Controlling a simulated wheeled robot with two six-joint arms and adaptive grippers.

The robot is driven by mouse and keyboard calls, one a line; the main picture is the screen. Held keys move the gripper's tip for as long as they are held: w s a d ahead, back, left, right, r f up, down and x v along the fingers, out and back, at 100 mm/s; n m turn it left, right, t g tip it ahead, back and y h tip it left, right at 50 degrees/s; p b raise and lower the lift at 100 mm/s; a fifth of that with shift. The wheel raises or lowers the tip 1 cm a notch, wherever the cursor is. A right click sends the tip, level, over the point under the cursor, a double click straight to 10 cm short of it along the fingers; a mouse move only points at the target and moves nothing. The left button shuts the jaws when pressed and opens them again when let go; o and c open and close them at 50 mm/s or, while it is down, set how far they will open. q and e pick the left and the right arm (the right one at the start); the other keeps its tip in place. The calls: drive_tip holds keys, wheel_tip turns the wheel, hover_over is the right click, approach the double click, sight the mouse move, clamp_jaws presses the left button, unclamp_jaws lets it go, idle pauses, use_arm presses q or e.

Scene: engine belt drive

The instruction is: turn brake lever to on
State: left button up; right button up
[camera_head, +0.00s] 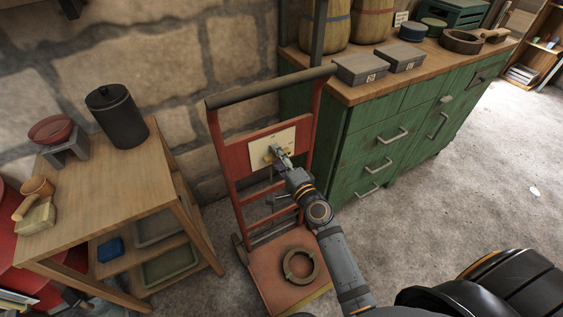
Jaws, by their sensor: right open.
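A red hand truck (216,137) with a dark top handle stands upright in the middle. A cream panel (287,137) is fixed across its frame. A small yellowish piece (268,156) on the panel, at my gripper's tip, may be the brake lever; its shape and setting are too small and too covered to tell. My right gripper (277,153) is open, its fingertips at the panel beside this piece. I cannot tell whether they touch it. My left gripper is not in view.
A wooden side table (110,190) with a black canister (117,115) stands at left. A green cabinet (375,150) with grey boxes on top stands close at right. A ring (301,265) lies on the truck's base plate. The floor (440,210) at right is mostly clear.

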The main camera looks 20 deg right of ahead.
drive_tip(key=s+d, duration=0.2)
drive_tip(key=s, duration=0.9)
drive_tip(key=shift+s, duration=0.3)
drive_tip(key=shift+d, duration=0.1)
